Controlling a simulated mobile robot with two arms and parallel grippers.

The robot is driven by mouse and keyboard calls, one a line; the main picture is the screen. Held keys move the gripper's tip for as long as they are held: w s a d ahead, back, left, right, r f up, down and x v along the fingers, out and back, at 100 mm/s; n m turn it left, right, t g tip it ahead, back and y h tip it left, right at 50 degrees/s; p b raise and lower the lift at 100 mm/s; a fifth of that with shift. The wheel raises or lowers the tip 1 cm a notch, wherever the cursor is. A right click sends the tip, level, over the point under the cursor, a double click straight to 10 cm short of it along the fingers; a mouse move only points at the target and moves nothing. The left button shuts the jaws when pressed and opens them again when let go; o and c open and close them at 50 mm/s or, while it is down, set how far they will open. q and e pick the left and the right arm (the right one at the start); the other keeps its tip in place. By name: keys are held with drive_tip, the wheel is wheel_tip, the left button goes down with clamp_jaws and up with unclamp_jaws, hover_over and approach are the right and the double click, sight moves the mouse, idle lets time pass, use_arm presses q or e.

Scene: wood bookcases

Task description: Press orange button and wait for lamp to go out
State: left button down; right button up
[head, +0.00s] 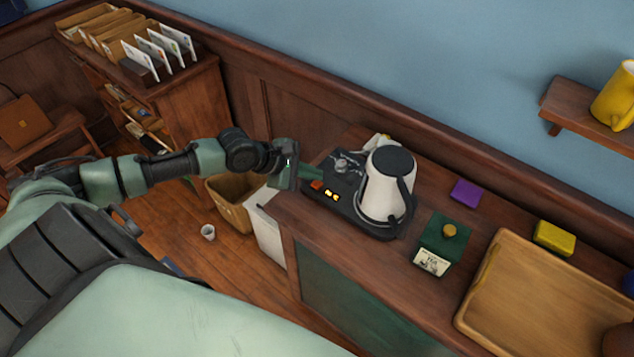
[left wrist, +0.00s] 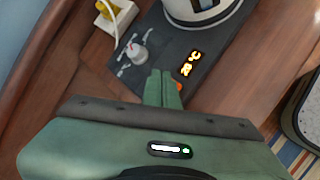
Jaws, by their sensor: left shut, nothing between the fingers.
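The orange button (head: 316,184) sits on the front left part of the dark kettle base (head: 345,205). In the left wrist view the button (left wrist: 180,87) shows as a small orange patch right beside my fingertips. My left gripper (head: 318,174) is shut and empty, its green fingers reaching over the base at the button; it also shows in the left wrist view (left wrist: 163,80). I cannot tell whether the fingertips touch the button. A lit yellow display (head: 331,195) is beside the button and reads like "20 °C" in the left wrist view. No separate lamp is clear. My right gripper is not in view.
A white kettle (head: 383,185) stands on the base, with a silver knob (head: 342,162) beside it. A green tea box (head: 443,240), purple block (head: 465,192), yellow block (head: 554,238) and wooden tray (head: 530,246) are to the right. A bin (head: 235,198) stands below my left arm.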

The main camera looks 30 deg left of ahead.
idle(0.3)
use_arm(q)
drive_tip(key=shift+f+p, duration=0.3)
drive_tip(key=shift+p, duration=0.15)
drive_tip(key=shift+f, duration=0.1)
drive_tip(key=shift+f, duration=0.5)
idle(0.6)
drive_tip(key=shift+r, duration=0.1)
drive_tip(key=shift+r+p, duration=0.8)
drive_tip(key=shift+p, duration=0.6)
